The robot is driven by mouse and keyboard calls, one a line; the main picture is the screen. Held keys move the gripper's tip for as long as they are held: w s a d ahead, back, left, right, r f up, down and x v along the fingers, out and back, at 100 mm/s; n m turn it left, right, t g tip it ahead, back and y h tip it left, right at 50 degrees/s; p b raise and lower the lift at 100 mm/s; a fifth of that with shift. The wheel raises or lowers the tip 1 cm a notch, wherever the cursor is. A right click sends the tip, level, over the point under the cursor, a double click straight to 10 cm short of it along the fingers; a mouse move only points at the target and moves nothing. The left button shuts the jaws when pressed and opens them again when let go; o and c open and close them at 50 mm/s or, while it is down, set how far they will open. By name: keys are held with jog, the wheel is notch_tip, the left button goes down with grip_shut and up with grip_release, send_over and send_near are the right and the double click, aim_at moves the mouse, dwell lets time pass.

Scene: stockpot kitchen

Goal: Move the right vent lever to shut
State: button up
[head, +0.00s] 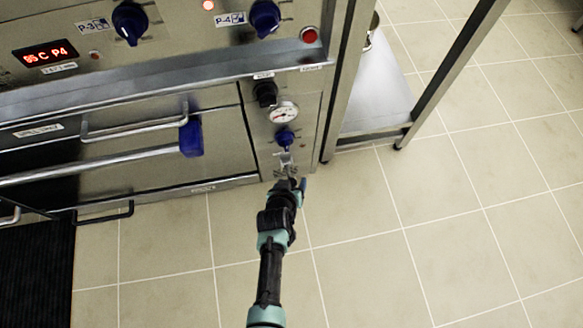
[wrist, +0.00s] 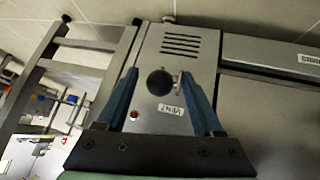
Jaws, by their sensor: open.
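The vent lever shows in the wrist view as a dark round knob (wrist: 159,82) with a short pale metal piece at its right. A white VENT label (wrist: 171,110) is beside it on the steel panel. My gripper (wrist: 160,76) is open, with one blue finger on each side of the knob in the picture. I cannot tell whether either finger touches it. In the head view my gripper (head: 288,181) is at the lower part of the right-hand panel, below a blue knob (head: 285,138). It hides part of the panel there, and the lever's position is unclear.
A pressure gauge (head: 284,111) and a black knob (head: 265,94) sit higher on the panel. A long handle bar (head: 90,165) with a blue end sticks out to the left. A steel table frame (head: 450,75) stands at right. The tiled floor (head: 430,225) is clear.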

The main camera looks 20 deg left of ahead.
jog(key=p+v, duration=0.7)
jog(key=v, duration=0.5)
jog(key=shift+s, duration=0.15)
jog(key=shift+d, duration=0.1)
